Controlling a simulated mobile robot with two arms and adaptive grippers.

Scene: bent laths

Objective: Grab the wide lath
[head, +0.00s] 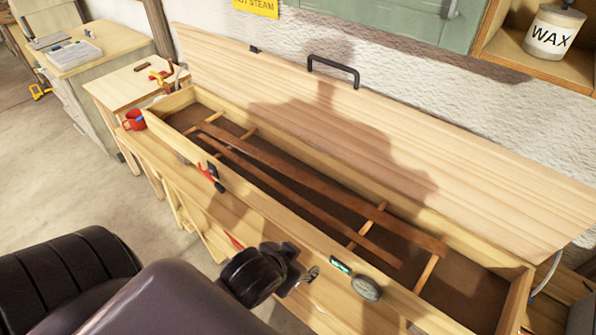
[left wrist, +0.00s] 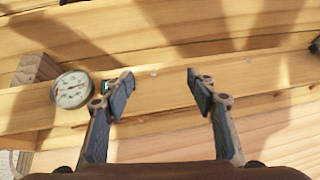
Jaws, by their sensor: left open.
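Two brown laths lie side by side on pale cross-sticks inside a long open wooden box (head: 405,297) in the head view. The farther one looks like the wide lath (head: 330,189); the nearer one is a narrower lath (head: 300,203). My left gripper (head: 305,276) is outside the box, by its near wall and apart from both laths. In the left wrist view its two fingers (left wrist: 160,88) are spread, with nothing between them and pale box wood beyond. No lath can be made out clearly there. My right gripper is in neither view.
A round gauge (head: 367,289) and a small green display (head: 340,267) sit on the near wall; the gauge (left wrist: 72,90) also shows in the wrist view. A red-handled latch (head: 208,172) is farther left. The lid (head: 400,150) stands open behind.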

